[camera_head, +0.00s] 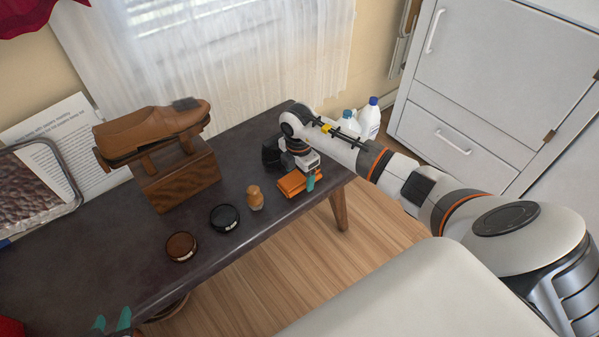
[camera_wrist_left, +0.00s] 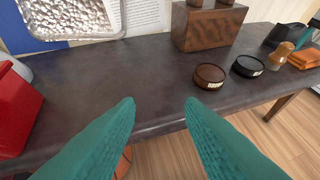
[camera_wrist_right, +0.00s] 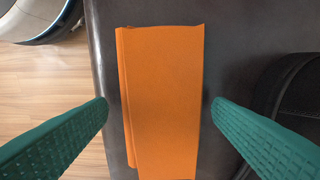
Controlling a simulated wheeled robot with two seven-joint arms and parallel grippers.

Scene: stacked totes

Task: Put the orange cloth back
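The orange cloth (camera_head: 294,184) lies folded on the dark table near its right end. It fills the middle of the right wrist view (camera_wrist_right: 165,95), flat on the tabletop. My right gripper (camera_head: 311,181) is over the cloth, its teal fingers open; in the right wrist view its fingertips (camera_wrist_right: 159,103) stand on either side of the cloth, with gaps to it. My left gripper (camera_head: 112,321) is at the table's front left edge; in the left wrist view its fingers (camera_wrist_left: 160,105) are wide apart and empty. The cloth also shows at the right edge there (camera_wrist_left: 303,58).
On the dark table (camera_head: 110,245) stand a brown shoe (camera_head: 150,128) on a wooden block (camera_head: 178,182), a brown tin (camera_head: 181,247), a black tin (camera_head: 224,218) and a small wooden bottle (camera_head: 255,198). A black object (camera_head: 271,154) stands close beside my right gripper. A metal tray (camera_head: 40,180) is at left.

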